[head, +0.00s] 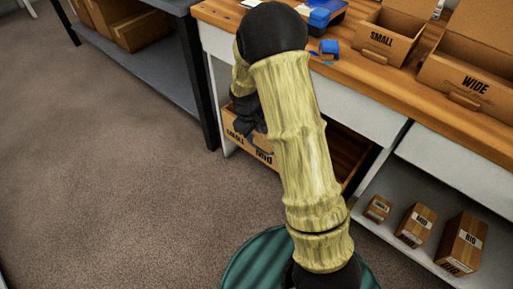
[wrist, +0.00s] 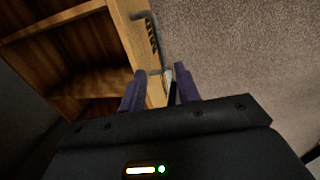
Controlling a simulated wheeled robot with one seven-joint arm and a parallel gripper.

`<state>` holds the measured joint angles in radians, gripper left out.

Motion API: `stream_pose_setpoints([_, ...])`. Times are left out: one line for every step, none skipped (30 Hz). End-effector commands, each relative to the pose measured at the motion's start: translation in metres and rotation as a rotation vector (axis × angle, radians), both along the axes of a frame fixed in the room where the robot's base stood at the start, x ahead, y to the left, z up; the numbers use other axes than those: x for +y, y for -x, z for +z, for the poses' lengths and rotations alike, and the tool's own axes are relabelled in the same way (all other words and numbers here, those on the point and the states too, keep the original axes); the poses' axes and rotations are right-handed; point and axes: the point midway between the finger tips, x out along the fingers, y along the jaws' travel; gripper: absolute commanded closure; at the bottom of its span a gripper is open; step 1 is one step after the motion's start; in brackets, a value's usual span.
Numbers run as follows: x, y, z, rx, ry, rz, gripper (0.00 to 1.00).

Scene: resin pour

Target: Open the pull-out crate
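The wooden pull-out crate (head: 345,151) is under the workbench, its front standing out from the bench and part of its inside showing. In the wrist view its front panel (wrist: 131,38) carries a dark grey bar handle (wrist: 152,38), and the divided inside shows at left. My gripper (wrist: 160,76) is at the handle, its two purple fingers spread apart on either side of the handle's near end. A clear gap shows between the fingers; I cannot tell whether either touches the handle. In the head view my arm hides the middle of the crate and most of the gripper.
The wooden bench top (head: 420,101) holds a SMALL box (head: 382,40), a WIDE box (head: 470,82) and blue items. Several cartons stand on the low shelf (head: 385,246) at right. A dark metal table (head: 160,75) is at left. The carpet (head: 110,150) at left is clear.

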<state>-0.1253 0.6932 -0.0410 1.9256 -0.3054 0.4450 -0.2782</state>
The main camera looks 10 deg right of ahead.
Motion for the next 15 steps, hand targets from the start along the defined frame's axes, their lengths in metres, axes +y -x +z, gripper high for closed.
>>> stream_pose_setpoints([-0.002, -0.001, -0.014, 0.001, 0.0, -0.001, 0.67])
stream_pose_setpoints([-0.003, -0.002, -0.019, 0.001, 0.0, -0.001, 0.67])
stream_pose_setpoints([-0.004, -0.002, -0.026, 0.001, 0.001, -0.001, 0.67])
stream_pose_setpoints([-0.005, -0.003, -0.032, 0.002, 0.0, -0.001, 0.67])
stream_pose_setpoints([-0.006, -0.003, -0.037, 0.002, 0.0, -0.002, 0.67])
stream_pose_setpoints([-0.007, -0.004, -0.043, 0.001, 0.001, -0.002, 0.67])
stream_pose_setpoints([-0.008, -0.005, -0.049, 0.001, 0.001, -0.002, 0.67])
stream_pose_setpoints([-0.009, -0.005, -0.054, 0.002, 0.0, -0.002, 0.67])
stream_pose_setpoints([-0.01, -0.006, -0.061, 0.003, 0.001, -0.003, 0.67])
stream_pose_setpoints([-0.011, -0.006, -0.065, 0.002, 0.0, -0.003, 0.67])
stream_pose_setpoints([-0.012, -0.007, -0.069, 0.002, 0.0, -0.003, 0.67])
stream_pose_setpoints([-0.012, -0.007, -0.074, 0.002, 0.0, -0.003, 0.67])
stream_pose_setpoints([-0.013, -0.008, -0.077, 0.0, 0.0, -0.003, 0.67])
stream_pose_setpoints([-0.013, -0.008, -0.079, 0.0, 0.0, -0.003, 0.67])
stream_pose_setpoints([-0.014, -0.009, -0.082, 0.0, 0.0, -0.003, 0.67])
